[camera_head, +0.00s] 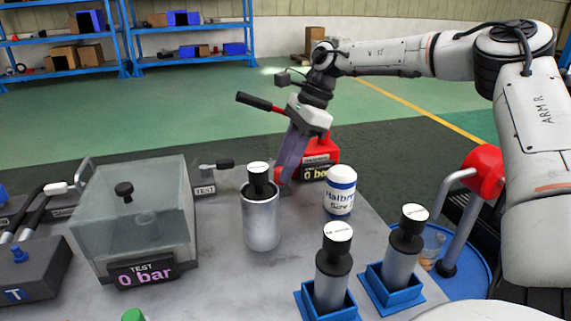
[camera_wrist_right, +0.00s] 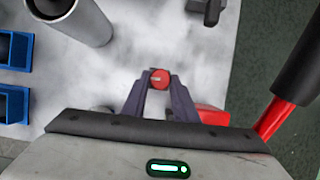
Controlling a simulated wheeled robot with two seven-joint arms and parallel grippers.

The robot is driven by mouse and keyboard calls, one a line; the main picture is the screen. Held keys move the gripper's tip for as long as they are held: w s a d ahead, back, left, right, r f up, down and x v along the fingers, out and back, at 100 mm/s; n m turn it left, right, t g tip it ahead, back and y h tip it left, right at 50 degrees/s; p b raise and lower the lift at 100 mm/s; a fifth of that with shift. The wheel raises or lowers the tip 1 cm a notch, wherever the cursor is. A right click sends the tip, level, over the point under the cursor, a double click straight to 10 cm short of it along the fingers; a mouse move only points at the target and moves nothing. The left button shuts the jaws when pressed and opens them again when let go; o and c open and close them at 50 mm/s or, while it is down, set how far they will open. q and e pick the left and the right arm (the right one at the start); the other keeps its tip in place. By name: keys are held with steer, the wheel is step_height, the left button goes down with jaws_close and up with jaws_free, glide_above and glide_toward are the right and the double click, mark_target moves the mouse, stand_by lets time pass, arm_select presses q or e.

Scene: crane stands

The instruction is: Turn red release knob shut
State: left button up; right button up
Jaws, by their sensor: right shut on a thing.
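The red release knob (camera_wrist_right: 159,79) is small and round with a pale mark on its face. In the right wrist view it sits between the fingertips of my right gripper (camera_wrist_right: 155,82), which is shut on it. In the head view my right gripper (camera_head: 287,176) reaches down beside the red hand pump (camera_head: 322,143), and its fingers hide the knob. The pump has a black-gripped lever (camera_head: 262,102) and a display reading 0 bar. The pump's red body (camera_wrist_right: 212,115) also shows in the wrist view. My left gripper is not in view.
A grey cylinder (camera_head: 262,222) with a black top stands left of the gripper. A white-and-blue jar (camera_head: 340,191) stands to its right. A clear test box (camera_head: 135,225) reads 0 bar. Two capped cylinders sit in blue holders (camera_head: 327,302) at the front.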

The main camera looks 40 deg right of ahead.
steer(key=o, duration=1.1)
steer(key=shift+c, duration=0.2)
steer(key=p+v, duration=0.1)
steer(key=v, duration=0.9)
steer(key=shift+r+p, duration=0.2)
steer(key=shift+p, duration=0.15)
